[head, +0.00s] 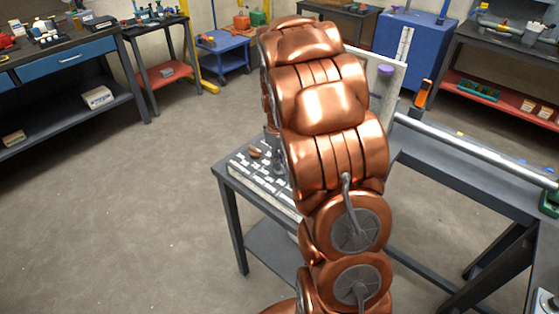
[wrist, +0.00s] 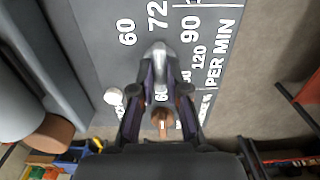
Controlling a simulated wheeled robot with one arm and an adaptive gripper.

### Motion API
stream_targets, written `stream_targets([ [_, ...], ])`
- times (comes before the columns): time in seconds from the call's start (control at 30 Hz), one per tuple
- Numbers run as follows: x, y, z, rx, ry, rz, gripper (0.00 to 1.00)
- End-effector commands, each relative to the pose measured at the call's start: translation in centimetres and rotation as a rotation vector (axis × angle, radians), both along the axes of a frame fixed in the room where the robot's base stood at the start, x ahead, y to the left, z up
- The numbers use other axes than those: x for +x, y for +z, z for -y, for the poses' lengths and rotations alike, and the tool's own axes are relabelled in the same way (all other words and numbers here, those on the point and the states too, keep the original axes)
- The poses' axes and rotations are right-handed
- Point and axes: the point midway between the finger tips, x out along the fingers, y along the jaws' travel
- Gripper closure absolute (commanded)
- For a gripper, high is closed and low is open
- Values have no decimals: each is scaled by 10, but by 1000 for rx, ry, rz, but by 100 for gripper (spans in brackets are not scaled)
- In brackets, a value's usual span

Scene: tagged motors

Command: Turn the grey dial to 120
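In the wrist view a smooth grey knob, which looks like the grey dial (wrist: 160,58), stands on a grey panel (wrist: 95,25). No contact with the dial is visible. In the head view my copper arm hides the gripper and the dial.
A white round knob (wrist: 113,96) sits left of the fingers, and a copper-coloured piece (wrist: 162,122) shows between them. In the head view a board with white labels (head: 240,170) lies on the dark table (head: 229,182); an upright panel has a purple knob (head: 385,71).

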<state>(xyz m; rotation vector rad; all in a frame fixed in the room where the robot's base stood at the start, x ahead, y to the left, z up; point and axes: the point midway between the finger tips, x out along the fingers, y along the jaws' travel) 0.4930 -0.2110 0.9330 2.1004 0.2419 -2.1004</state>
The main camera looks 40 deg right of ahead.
Motion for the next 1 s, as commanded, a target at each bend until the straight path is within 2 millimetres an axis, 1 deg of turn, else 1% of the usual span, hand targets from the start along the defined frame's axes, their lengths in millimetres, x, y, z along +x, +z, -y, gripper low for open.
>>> stream_targets([
  [0.03,0,0,0,0,0,0,94],
  [0.1,0,0,0,0,0,0,100],
  [0.57,0,-1,0,-1,-26,1,100],
  [0.77,1,-2,1,-3,-119,5,100],
  [1.0,1,-2,1,-2,-317,4,100],
])
